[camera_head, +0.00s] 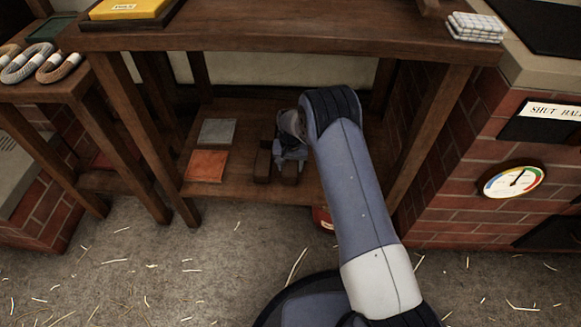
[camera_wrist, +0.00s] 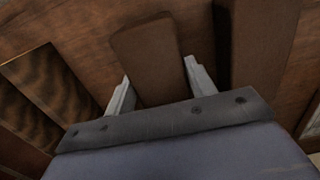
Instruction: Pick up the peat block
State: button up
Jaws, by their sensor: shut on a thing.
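Two dark brown blocks stand on the low shelf of the wooden table: a left one (camera_head: 262,166) and a right one (camera_head: 289,174). My gripper (camera_head: 290,153) reaches down over the right block, and its body hides part of it. In the wrist view, a brown peat block (camera_wrist: 150,55) sits between the two pale fingers of my gripper (camera_wrist: 158,75), which is shut on it. A second brown block (camera_wrist: 265,40) is beside it, to the right of the fingers. I cannot tell whether the held block is clear of the shelf.
An orange square (camera_head: 206,166) and a grey square (camera_head: 217,132) lie on the shelf to the left. The tabletop (camera_head: 290,38) overhangs the shelf, with a table leg (camera_head: 433,135) on the right. A brick structure with a gauge (camera_head: 514,182) stands further right. Straw litters the floor.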

aim_at(290, 164)
jog(key=shift+r, duration=0.1)
notch_tip(290, 164, up, 9)
jog(key=p, duration=0.3)
jog(key=shift+r+p, duration=0.2)
jog(key=shift+p, duration=0.2)
jog(key=shift+r, duration=0.2)
